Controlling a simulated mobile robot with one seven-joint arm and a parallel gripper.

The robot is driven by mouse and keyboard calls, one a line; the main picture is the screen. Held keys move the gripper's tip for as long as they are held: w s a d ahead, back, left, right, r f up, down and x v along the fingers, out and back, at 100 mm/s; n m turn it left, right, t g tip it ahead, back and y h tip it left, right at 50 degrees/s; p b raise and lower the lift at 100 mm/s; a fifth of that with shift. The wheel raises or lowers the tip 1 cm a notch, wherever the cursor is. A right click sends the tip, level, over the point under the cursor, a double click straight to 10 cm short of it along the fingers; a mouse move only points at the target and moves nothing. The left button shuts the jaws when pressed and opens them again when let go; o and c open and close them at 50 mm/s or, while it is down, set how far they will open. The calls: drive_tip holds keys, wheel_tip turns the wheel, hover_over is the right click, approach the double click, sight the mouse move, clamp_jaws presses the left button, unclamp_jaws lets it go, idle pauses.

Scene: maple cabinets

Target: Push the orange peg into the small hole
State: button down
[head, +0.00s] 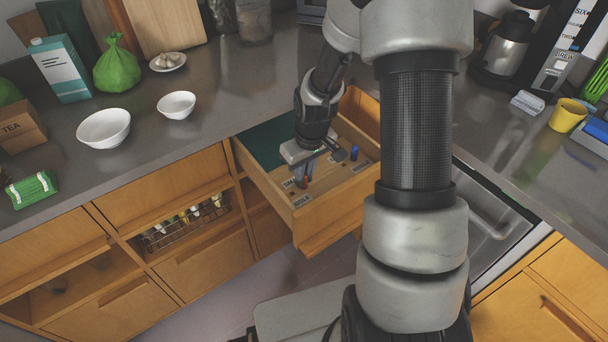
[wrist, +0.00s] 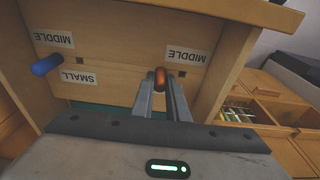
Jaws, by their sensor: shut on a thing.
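My gripper (head: 303,182) is inside the open drawer, with its fingers pointing down at a labelled wooden board (head: 328,172). In the wrist view the fingers are shut on the orange peg (wrist: 160,77), whose rounded end shows between the fingertips. The peg is beside a MIDDLE label (wrist: 187,56) and a dark square hole (wrist: 182,74). A SMALL label (wrist: 78,77) is farther left, below another MIDDLE label (wrist: 54,38). Which hole is the small one is not clear, and I cannot tell whether the peg's lower end touches the board.
A blue peg (wrist: 46,65) stands on the board at the left of the wrist view; it also shows in the head view (head: 354,154). Wooden drawer walls (head: 318,212) surround the board. The counter (head: 215,85) behind holds bowls and a green bag.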

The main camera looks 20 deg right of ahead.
drive_tip(key=c, duration=1.6)
unclamp_jaws()
drive_tip(key=shift+c, duration=0.2)
wheel_tip(320, 180, up, 17)
drive_tip(key=s+p, duration=0.2)
drive_tip(key=p, duration=0.1)
drive_tip(key=shift+s+d+r, duration=0.15)
drive_tip(key=shift+s+d, duration=0.1)
drive_tip(key=shift+d, duration=0.15)
